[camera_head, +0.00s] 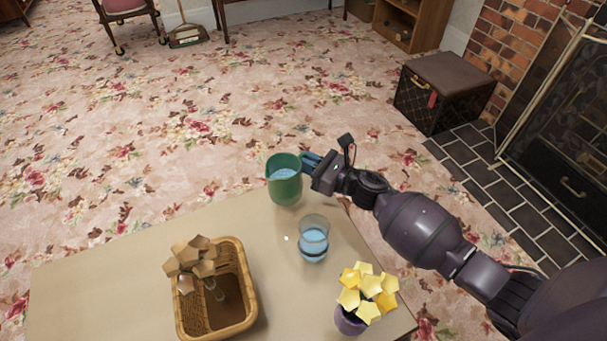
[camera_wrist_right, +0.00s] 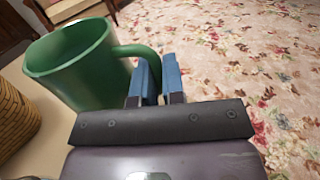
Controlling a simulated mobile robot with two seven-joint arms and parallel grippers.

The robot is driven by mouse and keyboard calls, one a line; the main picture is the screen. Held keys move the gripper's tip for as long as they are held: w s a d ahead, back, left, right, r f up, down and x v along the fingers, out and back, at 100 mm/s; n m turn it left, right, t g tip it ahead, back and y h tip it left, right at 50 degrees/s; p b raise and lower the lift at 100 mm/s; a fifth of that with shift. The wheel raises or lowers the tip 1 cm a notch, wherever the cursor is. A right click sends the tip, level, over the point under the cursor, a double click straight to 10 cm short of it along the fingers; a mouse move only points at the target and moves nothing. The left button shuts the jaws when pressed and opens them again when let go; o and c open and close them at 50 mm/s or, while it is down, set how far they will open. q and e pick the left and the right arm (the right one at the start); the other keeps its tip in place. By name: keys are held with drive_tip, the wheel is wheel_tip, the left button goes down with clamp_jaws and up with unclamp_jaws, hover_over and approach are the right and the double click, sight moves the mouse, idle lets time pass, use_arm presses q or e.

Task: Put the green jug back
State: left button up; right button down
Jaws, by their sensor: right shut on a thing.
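The green jug (camera_head: 284,187) is at the far edge of the table (camera_head: 110,259), upright, with pale blue liquid showing inside in the head view. My right gripper (camera_head: 311,163) is at the jug's right side, its blue fingers shut on the handle. In the right wrist view the jug (camera_wrist_right: 80,65) is on the left, and the fingers (camera_wrist_right: 151,82) close around its handle. Whether the jug's base touches the table or is just above it, I cannot tell. My left gripper is not in view.
A glass of blue water (camera_head: 313,243) stands close in front of the jug. A wicker basket (camera_head: 251,292) with a brown flower is at the left, and yellow flowers (camera_head: 366,290) in a purple pot are at the right. The table's left part is clear.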

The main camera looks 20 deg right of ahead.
wheel_tip(320, 180, down, 4)
drive_tip(key=shift+f+b, duration=0.2)
drive_tip(key=shift+b, duration=0.8)
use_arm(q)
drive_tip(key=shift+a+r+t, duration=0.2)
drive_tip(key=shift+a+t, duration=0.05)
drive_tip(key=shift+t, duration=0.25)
use_arm(e)
drive_tip(key=shift+r, duration=0.15)
drive_tip(key=c, duration=1.2)
unclamp_jaws()
drive_tip(key=shift+f, duration=0.2)
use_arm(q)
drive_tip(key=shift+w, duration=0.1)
use_arm(e)
drive_tip(key=shift+r, duration=0.1)
drive_tip(key=shift+s, duration=0.15)
use_arm(q)
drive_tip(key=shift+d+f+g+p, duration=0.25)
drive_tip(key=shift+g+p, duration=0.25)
drive_tip(key=shift+p, duration=0.55)
use_arm(e)
drive_tip(key=v, duration=1.1)
drive_tip(key=shift+s+d, duration=0.25)
drive_tip(key=shift+s, duration=0.05)
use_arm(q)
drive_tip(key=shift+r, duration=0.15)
